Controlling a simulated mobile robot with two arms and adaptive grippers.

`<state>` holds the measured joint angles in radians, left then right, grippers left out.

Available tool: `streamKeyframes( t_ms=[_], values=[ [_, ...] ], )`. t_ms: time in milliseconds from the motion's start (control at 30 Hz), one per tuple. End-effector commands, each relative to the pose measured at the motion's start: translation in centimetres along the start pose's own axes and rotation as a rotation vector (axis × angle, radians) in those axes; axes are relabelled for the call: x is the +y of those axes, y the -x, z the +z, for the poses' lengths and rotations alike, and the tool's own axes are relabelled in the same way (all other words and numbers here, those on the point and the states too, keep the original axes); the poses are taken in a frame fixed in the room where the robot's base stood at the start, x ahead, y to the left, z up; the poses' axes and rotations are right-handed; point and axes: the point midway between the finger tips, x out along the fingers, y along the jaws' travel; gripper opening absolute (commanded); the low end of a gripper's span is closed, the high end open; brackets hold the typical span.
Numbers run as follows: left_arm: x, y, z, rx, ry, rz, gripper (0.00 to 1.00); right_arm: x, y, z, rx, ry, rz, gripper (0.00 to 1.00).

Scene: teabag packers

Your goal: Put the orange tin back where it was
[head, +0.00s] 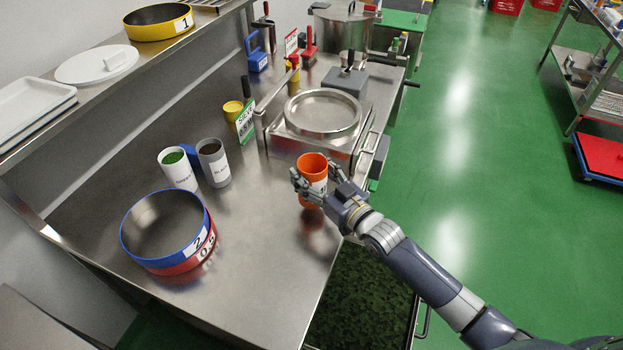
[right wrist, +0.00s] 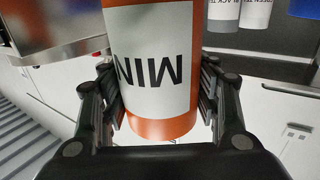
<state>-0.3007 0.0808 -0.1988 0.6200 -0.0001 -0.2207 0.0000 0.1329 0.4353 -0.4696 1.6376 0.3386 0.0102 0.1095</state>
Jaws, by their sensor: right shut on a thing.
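The orange tin (head: 312,166) is in my right gripper (head: 322,190) near the right edge of the steel table (head: 255,285). The fingers are closed on both sides of it. In the right wrist view the tin (right wrist: 150,60) stands between the finger pads, and its white label, lettered "MIN", appears upside down. I cannot tell whether its base touches the table. A white tin with green contents (head: 180,172) and a grey tin (head: 215,164) stand side by side to the left. My left gripper is not in view.
Stacked blue and red sieve rings (head: 165,235) stand at the front left. A sieve machine with a round pan (head: 322,113) is behind the orange tin. A green sign (head: 245,118) stands behind the grey tin. The table's middle is clear.

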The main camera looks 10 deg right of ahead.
Motion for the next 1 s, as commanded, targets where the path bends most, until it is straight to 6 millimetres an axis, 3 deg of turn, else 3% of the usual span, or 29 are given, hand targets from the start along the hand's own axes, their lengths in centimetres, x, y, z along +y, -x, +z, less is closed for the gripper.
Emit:
streamKeyframes(
  t_ms=[100,400,800,833,900,1000],
  values=[
    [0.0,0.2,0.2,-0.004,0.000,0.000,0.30,0.7,-1.0,-0.1,0.001,0.003,0.002,0.32],
    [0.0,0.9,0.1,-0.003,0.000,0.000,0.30,0.5,-0.7,3.4,0.000,-0.001,0.001,0.32],
    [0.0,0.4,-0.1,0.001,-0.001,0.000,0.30,0.4,-0.7,4.0,0.000,0.000,0.000,0.32],
    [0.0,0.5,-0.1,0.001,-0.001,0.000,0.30,0.4,-0.7,3.9,0.000,0.000,0.000,0.61],
    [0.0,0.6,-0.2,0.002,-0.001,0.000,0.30,0.4,-0.7,3.9,0.000,0.000,0.000,0.77],
    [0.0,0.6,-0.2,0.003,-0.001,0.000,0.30,0.4,-0.7,3.9,-0.001,0.000,0.001,0.77]
  ],
)
